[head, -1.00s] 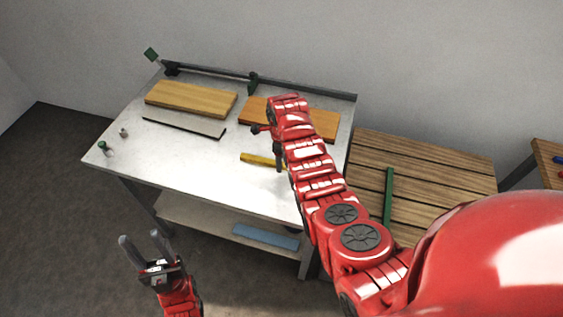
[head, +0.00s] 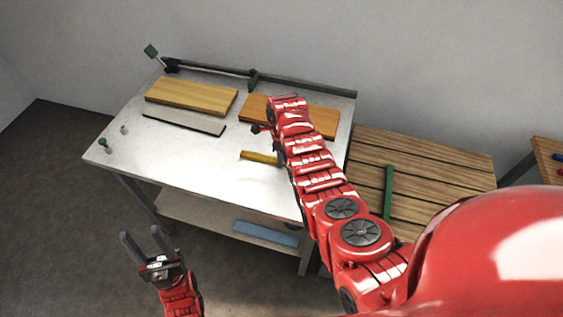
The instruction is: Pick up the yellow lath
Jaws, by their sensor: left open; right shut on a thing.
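The yellow lath (head: 257,157) is near the middle of the grey metal table, and its right end is hidden behind my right arm. My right gripper (head: 279,158) is at that right end, mostly covered by its own red arm. It is shut on the lath. I cannot tell whether the lath touches the table top. My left gripper (head: 147,242) is open and empty, low in front of the table's left part.
A pale wooden board (head: 191,95), a thin grey strip (head: 184,123) and an orange-brown board (head: 318,118) lie on the metal table (head: 200,162). A slatted wooden table (head: 443,175) with a green lath (head: 388,192) stands right. A blue piece (head: 266,234) lies on the lower shelf.

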